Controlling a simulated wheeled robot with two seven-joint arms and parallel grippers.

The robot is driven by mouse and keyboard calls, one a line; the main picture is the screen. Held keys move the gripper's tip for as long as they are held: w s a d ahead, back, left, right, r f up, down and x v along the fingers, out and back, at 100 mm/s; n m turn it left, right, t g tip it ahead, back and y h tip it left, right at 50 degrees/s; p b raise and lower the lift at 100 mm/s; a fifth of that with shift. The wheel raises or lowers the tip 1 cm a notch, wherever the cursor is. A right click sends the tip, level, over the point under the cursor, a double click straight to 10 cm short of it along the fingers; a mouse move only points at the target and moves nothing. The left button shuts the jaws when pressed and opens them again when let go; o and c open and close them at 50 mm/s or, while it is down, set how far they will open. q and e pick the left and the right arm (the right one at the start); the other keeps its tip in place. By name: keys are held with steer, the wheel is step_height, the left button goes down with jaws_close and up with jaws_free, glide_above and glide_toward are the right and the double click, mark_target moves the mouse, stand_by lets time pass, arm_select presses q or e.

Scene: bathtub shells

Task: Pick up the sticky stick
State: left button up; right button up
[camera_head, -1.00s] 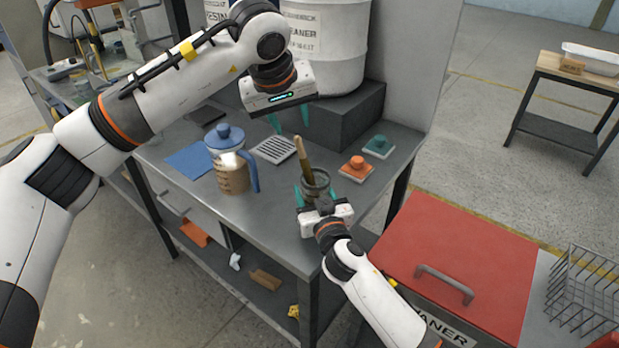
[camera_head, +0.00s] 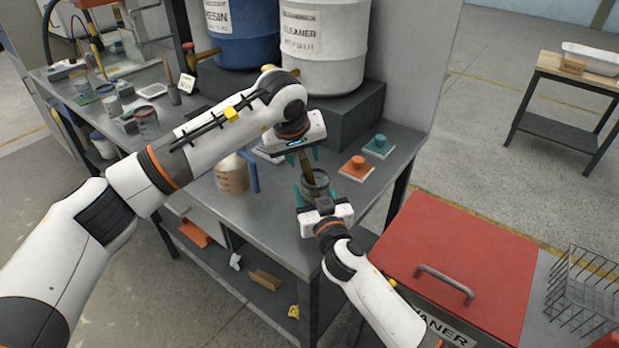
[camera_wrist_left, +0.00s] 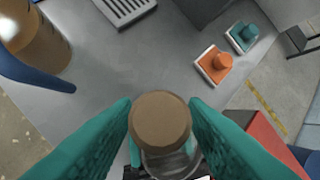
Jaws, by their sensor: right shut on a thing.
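The brown stick (camera_head: 307,170) stands tilted in a small dark see-through cup (camera_head: 315,184) at the table's front right. My left gripper (camera_head: 304,158) is over the cup, pointing down, open, with its teal fingers on either side of the stick's upper end. In the left wrist view the stick's round end (camera_wrist_left: 160,122) lies between the fingertips (camera_wrist_left: 160,104); whether they touch it is unclear. The cup's rim shows below it. My right gripper (camera_head: 315,196) is shut on the cup from the front. The stick's lower end is hidden in the cup.
An orange-knobbed block (camera_head: 357,167) and a green-knobbed block (camera_head: 378,146) lie to the right. Large drums (camera_head: 322,50) stand behind. A red-lidded box (camera_head: 455,265) is at front right.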

arm_select(q)
jaws_close()
step_height(320, 180, up, 18)
stand_by(0.7)
arm_select(e)
steer(key=o, duration=1.1)
